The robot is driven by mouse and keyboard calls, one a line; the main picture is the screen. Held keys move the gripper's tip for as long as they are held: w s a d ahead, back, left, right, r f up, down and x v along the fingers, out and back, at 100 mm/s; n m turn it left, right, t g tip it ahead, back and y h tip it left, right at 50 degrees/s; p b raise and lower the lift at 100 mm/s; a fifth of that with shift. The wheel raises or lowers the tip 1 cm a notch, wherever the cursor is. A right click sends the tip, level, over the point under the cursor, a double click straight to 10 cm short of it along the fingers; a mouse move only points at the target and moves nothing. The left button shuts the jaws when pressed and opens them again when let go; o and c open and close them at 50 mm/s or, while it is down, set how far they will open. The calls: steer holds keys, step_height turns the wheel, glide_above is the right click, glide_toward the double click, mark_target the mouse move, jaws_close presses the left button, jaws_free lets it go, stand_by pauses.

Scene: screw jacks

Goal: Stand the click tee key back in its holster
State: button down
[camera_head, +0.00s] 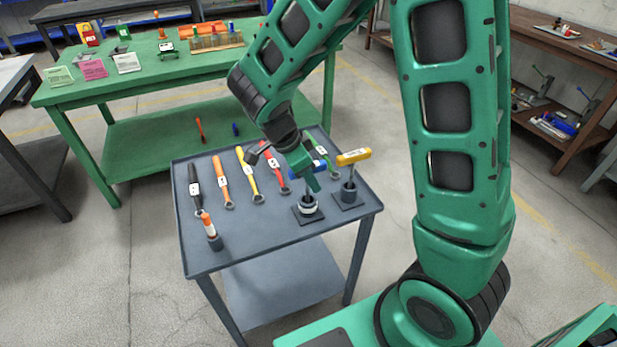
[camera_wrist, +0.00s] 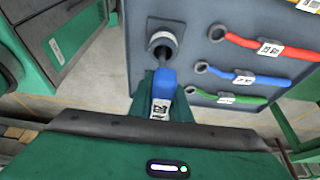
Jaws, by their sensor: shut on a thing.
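A blue-handled tee key (camera_wrist: 163,84) with a white label is held in my gripper (camera_head: 311,176); the label is too small to read. In the wrist view its metal shaft points toward the mouth of a holster (camera_wrist: 161,40) with a pale ring. In the head view this holster (camera_head: 308,208) stands on a dark square plate at the right part of the grey table, below my gripper. The shaft's end meets the holster mouth, but I cannot tell how deep it sits. My gripper is shut on the blue handle and partly hides it.
A yellow-handled tee key (camera_head: 353,157) stands in a dark holster (camera_head: 348,195) close on the right. Several ring-ended tools, including a yellow one (camera_head: 248,178), lie on the grey cart (camera_head: 262,255). An orange-topped tool (camera_head: 207,225) stands at the front left.

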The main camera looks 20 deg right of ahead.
steer(key=c, duration=1.6)
jaws_free()
steer(key=shift+o, duration=0.2)
steer(key=v, duration=1)
steer(key=shift+a+r, duration=0.2)
steer(key=shift+r, duration=0.1)
